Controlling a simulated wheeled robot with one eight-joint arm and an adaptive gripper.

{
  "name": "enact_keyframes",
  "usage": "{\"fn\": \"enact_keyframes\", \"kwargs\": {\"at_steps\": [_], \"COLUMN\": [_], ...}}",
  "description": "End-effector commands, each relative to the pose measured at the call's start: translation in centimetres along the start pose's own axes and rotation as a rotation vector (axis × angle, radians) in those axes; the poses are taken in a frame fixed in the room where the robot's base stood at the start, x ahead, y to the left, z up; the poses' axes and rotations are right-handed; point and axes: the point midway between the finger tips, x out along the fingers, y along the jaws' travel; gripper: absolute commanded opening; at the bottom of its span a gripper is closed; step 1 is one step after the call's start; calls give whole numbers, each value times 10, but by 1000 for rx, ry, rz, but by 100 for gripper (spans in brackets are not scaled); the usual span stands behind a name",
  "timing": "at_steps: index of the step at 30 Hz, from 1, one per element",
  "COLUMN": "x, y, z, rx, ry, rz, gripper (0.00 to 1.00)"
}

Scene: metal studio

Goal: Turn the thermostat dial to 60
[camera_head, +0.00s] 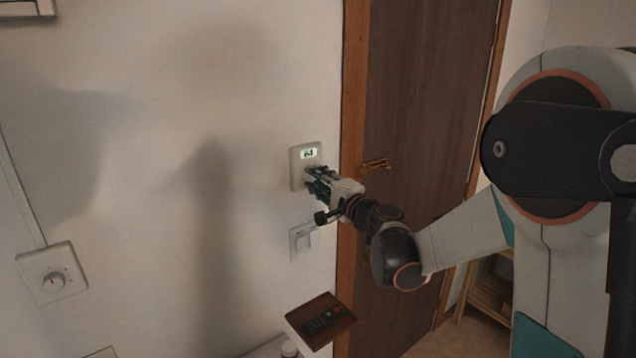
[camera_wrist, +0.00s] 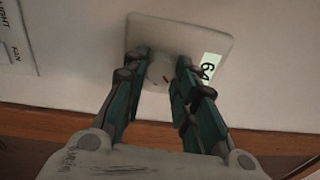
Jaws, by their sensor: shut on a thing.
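The thermostat (camera_head: 296,172) is a pale wall plate beside the door frame, with a small lit display (camera_head: 309,154) that reads 64. My gripper (camera_head: 312,178) is at the lower part of the plate and hides the dial in the head view. In the wrist view the thermostat (camera_wrist: 180,32) fills the upper middle, and the display (camera_wrist: 211,68) shows 64 turned sideways. The round white dial (camera_wrist: 160,71) with a small red mark sits between the two fingertips of my gripper (camera_wrist: 163,68). The fingers are shut on the dial.
A white switch (camera_head: 301,241) is on the wall just below the thermostat. A brown tray (camera_head: 345,327) with a dark remote (camera_head: 322,321) is lower down. Another dial plate (camera_head: 52,273) is at the far left. A brown door (camera_head: 425,110) with a brass handle (camera_head: 376,164) is on the right.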

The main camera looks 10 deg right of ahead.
Motion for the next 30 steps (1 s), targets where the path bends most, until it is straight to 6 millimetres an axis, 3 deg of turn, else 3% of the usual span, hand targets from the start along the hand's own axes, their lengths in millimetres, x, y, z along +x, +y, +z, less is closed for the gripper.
{"fn": "enact_keyframes", "kwargs": {"at_steps": [12,13,15,26,30], "x": [-1,-1,-1,-2,-13], "y": [1,1,1,0,0], "z": [0,0,0,0,0], "rx": [-9,-9,-9,-7,-7], "ry": [-1,-1,-1,0,1], "rz": [1,1,1,0,0], "gripper": [2,30,46,46,46]}}
